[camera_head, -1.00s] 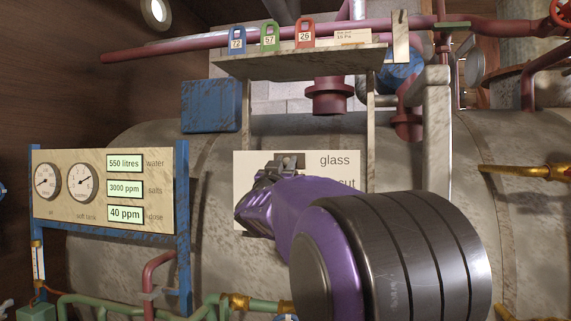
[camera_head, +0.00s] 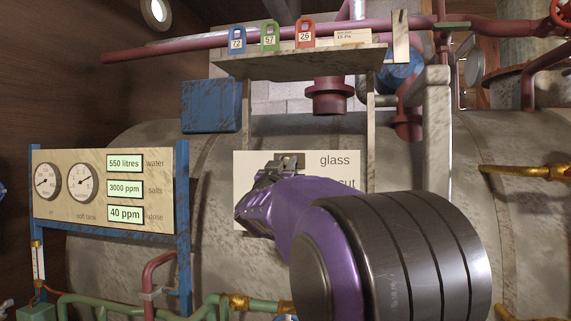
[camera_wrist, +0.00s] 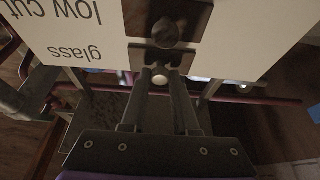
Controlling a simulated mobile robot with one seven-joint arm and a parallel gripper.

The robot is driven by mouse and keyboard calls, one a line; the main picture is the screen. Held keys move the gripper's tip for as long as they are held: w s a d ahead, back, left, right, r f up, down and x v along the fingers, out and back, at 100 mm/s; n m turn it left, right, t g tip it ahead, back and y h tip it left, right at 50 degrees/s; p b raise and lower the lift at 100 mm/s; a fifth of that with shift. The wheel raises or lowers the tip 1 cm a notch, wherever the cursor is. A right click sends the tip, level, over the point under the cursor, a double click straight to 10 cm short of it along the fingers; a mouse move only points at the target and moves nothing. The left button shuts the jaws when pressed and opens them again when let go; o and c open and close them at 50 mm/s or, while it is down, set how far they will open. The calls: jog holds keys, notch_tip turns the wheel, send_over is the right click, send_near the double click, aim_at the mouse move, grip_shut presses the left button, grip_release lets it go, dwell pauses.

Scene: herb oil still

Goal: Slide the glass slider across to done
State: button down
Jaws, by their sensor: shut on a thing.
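The white panel (camera_head: 242,162) on the tank carries the words "glass" and "cut" in the head view. The wrist view shows the panel (camera_wrist: 235,40) upside down, with "glass" and "low cut". The glass slider is a pale round knob (camera_wrist: 159,76) on a dark plate beside the word "glass". My gripper (camera_wrist: 159,82) is shut on this knob, with a finger on each side. In the head view my gripper (camera_head: 272,172) covers the knob and much of the panel. Any "done" mark is hidden or not readable.
A second dark plate with a round knob (camera_wrist: 166,32) sits beside "low cut". A shelf (camera_head: 300,64) with numbered tags overhangs the panel. A gauge board (camera_head: 105,190) stands at left, and a grey post (camera_head: 437,140) at right.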

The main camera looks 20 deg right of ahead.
jog(key=w+a+p, duration=0.1)
jog(key=a, duration=0.1)
jog(key=w+a+p, duration=0.4)
jog(key=a, duration=0.1)
jog(key=shift+a+r, duration=0.1)
jog(key=shift+r, duration=0.1)
jog(key=shift+a+f, duration=0.1)
jog(key=shift+a, duration=0.15)
jog(key=c, duration=0.7)
grip_release()
jog(key=shift+w+a, duration=0.15)
jog(key=shift+w, duration=0.05)
jog(key=shift+f, duration=0.1)
jog(key=shift+s, duration=0.1)
jog(key=b+v, duration=0.2)
jog(key=v, duration=1.5)
jog(key=shift+s+b, duration=0.15)
jog(key=shift+b, duration=0.15)
